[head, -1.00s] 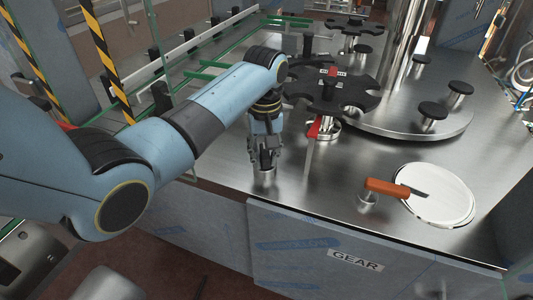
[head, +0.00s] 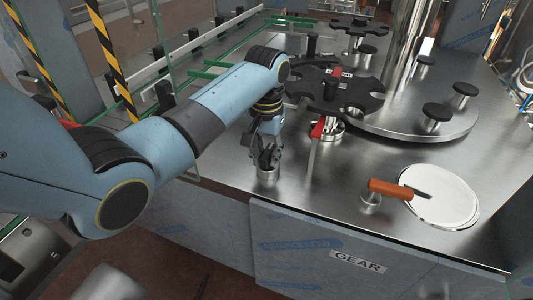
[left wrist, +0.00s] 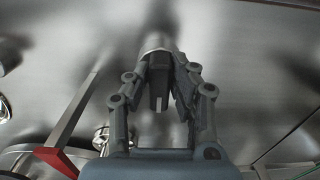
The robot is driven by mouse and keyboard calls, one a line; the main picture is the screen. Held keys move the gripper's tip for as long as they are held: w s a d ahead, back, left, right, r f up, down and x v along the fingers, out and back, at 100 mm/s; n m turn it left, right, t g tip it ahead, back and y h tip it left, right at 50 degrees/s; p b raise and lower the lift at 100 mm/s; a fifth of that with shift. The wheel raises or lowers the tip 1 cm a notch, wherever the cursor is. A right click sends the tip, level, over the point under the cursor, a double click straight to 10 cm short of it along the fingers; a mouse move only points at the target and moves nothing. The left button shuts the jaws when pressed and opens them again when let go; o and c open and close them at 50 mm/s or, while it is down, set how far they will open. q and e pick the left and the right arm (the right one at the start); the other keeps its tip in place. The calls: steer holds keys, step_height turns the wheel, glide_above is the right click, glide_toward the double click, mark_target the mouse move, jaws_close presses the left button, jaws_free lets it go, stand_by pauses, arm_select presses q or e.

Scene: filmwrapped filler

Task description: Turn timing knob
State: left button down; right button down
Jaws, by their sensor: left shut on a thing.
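My right gripper is not in view.
A black star wheel (head: 335,92) and a red lever (head: 317,130) stand just behind the gripper. Bare steel lies between. A GEAR label (head: 357,262) is on the front panel.

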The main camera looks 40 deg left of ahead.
mark_target(266, 154)
arm_select(q)
steer(key=shift+r, duration=0.1)
steer(key=c, duration=1.2)
jaws_free()
steer(key=shift+o, duration=0.2)
step_height(266, 154, up, 12)
